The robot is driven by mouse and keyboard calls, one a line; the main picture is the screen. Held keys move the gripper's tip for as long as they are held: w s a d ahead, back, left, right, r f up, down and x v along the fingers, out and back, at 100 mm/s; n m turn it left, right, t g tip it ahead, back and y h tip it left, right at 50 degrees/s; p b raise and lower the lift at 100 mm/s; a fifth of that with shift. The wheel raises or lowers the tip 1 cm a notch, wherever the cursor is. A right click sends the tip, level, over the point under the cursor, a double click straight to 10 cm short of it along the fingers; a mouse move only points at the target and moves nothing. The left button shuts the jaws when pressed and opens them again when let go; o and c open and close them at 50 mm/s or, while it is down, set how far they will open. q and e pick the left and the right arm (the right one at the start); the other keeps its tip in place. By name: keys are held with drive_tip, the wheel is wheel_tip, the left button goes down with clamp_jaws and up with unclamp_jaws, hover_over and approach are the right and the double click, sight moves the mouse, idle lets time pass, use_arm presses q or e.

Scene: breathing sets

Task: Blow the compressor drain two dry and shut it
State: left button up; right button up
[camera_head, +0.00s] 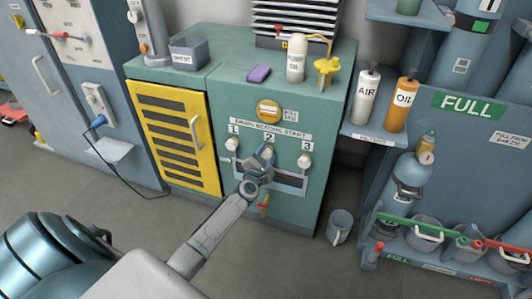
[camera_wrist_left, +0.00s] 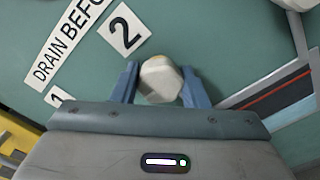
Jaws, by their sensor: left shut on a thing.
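The green compressor cabinet (camera_head: 300,190) carries the labels 1, 2 and 3 under a "DRAIN BEFORE START" strip (camera_head: 270,128). A pale drain knob sits under each number: drain one (camera_head: 232,144) and drain three (camera_head: 304,161) are bare. My left gripper (camera_head: 263,156) is at the middle one, drain two. In the left wrist view my gripper (camera_wrist_left: 160,84) has its blue fingers on either side of the whitish faceted knob of drain two (camera_wrist_left: 161,78), below the 2 label, shut on it. My right gripper is not in view.
A small red-handled part (camera_head: 264,203) hangs below the drains. A grey mug (camera_head: 340,226) stands on the floor to the right. AIR (camera_head: 365,96) and OIL (camera_head: 402,104) bottles stand on a side shelf. A yellow louvred door (camera_head: 176,137) is on the left.

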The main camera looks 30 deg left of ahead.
use_arm(q)
drive_tip(key=shift+m, duration=0.9)
drive_tip(key=m+p, duration=0.2)
drive_tip(key=m, duration=0.2)
drive_tip(key=shift+m, duration=0.3)
drive_tip(key=m+p, duration=0.2)
drive_tip(key=m, duration=0.2)
drive_tip(key=shift+m, duration=0.3)
drive_tip(key=m+p, duration=0.2)
drive_tip(key=m, duration=0.2)
drive_tip(key=shift+f, duration=0.1)
drive_tip(key=shift+f+m+p, duration=0.1)
drive_tip(key=shift+m+p, duration=0.5)
drive_tip(key=shift+m, duration=1)
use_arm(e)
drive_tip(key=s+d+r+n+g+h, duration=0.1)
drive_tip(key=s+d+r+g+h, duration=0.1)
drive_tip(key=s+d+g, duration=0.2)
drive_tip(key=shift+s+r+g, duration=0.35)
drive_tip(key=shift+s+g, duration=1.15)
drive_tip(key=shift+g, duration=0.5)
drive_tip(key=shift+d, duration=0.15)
use_arm(q)
drive_tip(key=o, duration=1)
drive_tip(key=shift+c, duration=0.2)
drive_tip(key=shift+s, duration=0.15)
